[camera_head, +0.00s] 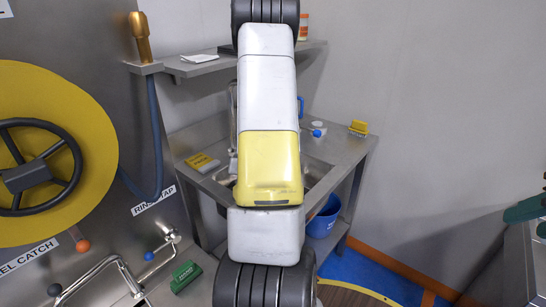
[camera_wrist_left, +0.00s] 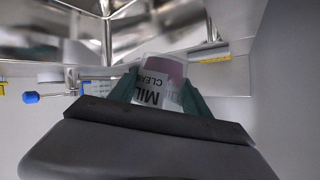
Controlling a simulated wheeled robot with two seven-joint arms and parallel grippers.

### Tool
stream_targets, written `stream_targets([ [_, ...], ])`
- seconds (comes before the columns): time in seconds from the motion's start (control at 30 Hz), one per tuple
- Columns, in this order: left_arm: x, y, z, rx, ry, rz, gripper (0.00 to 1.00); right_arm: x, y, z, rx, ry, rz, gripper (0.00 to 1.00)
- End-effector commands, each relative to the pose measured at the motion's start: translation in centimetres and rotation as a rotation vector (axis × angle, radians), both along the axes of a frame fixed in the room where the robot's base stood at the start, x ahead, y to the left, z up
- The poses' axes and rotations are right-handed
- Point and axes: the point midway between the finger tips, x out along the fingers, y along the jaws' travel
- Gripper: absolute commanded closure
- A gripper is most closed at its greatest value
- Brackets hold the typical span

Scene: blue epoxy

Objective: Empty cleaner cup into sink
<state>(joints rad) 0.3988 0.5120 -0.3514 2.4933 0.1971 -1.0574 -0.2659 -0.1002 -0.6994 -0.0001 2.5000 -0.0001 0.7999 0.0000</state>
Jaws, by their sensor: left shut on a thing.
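The cleaner cup (camera_wrist_left: 158,82) shows in the left wrist view, a small clear cup with a white label reading "MIL…" and "CLEAN…" upside down in the picture. Pinkish-purple colour shows in it. My left gripper (camera_wrist_left: 156,95) is shut on it, with a green finger on each side. In the head view the left gripper and cup are not visible, and a white and yellow arm of mine covers the middle. The steel sink (camera_head: 316,168) shows partly behind that arm; steel basin surfaces (camera_wrist_left: 40,25) fill the top of the left wrist view. My right gripper (camera_head: 526,209) shows only green fingers at the right edge.
A blue-handled tap (camera_head: 315,132) and a yellow item (camera_head: 358,128) are at the back of the sink counter. A yellow sign (camera_head: 202,162) lies left. A blue bucket (camera_head: 325,217) stands below. A wall shelf (camera_head: 200,66) is above; a yellow wheel hatch (camera_head: 95,120) is at left.

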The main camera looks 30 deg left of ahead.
Motion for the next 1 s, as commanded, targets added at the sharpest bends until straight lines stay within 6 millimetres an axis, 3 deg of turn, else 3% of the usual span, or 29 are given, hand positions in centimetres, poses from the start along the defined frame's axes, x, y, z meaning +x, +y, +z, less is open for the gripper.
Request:
stream_targets([
  [0.33, 1.5, -1.0, -2.3, 0.237, 0.414, -0.003, 0.87, 0.0, 0.0, 0.0, 0.0, -0.001, 0.0, 0.64],
  [0.8, 3.0, -1.9, -1.2, 0.504, 0.874, -0.001, 0.87, 0.0, 0.0, 0.0, 0.0, 0.0, 0.0, 0.64],
  [1.0, 2.8, -1.7, -1.1, 0.503, 0.882, 0.003, 0.87, 0.0, 0.0, 0.0, 0.0, 0.0, 0.0, 0.64],
])
